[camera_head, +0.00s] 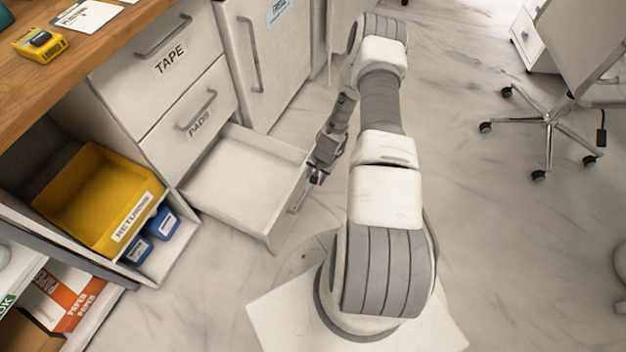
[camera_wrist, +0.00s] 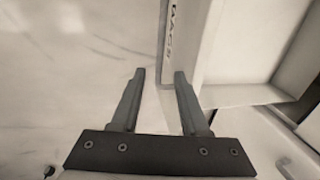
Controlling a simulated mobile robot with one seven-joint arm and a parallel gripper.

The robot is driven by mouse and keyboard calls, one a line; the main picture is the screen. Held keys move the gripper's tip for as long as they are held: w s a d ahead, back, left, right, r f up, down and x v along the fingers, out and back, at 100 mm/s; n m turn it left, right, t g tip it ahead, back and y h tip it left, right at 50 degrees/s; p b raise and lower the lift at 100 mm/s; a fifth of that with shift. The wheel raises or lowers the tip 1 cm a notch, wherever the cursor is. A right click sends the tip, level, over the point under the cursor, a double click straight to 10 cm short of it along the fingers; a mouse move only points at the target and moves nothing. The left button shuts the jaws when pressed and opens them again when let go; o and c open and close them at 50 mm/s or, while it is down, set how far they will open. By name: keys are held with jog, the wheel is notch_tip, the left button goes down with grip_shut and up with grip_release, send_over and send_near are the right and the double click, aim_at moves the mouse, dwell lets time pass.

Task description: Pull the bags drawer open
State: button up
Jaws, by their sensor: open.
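The bags drawer (camera_head: 237,180) is the lowest drawer of the cabinet. It stands pulled well out, and its inside looks empty. Its grey bar handle (camera_head: 297,197) is on the front, partly seen beside my gripper. In the wrist view the drawer front (camera_wrist: 192,45) carries a label (camera_wrist: 172,32) that seems to read BAGS, with the handle (camera_wrist: 162,45) edge-on beside it. My gripper (camera_head: 318,173) is at the drawer front. In the wrist view my gripper (camera_wrist: 160,76) is open, with the handle's near end between the fingertips. I cannot tell whether they touch it.
The TAPE drawer (camera_head: 163,67) and PADS drawer (camera_head: 191,117) above are shut. A yellow RETURNS bin (camera_head: 100,195) sits on a shelf to the left. A wheeled chair (camera_head: 548,115) stands at the upper right. The floor (camera_head: 480,220) right of my arm is clear.

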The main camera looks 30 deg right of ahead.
notch_tip(320, 180, up, 12)
jog(key=s+d+p, duration=0.1)
jog(key=p, duration=0.1)
jog(key=shift+s+d+f+p, duration=0.15)
jog(key=shift+s+f+p, duration=0.1)
jog(key=shift+s+p, duration=0.15)
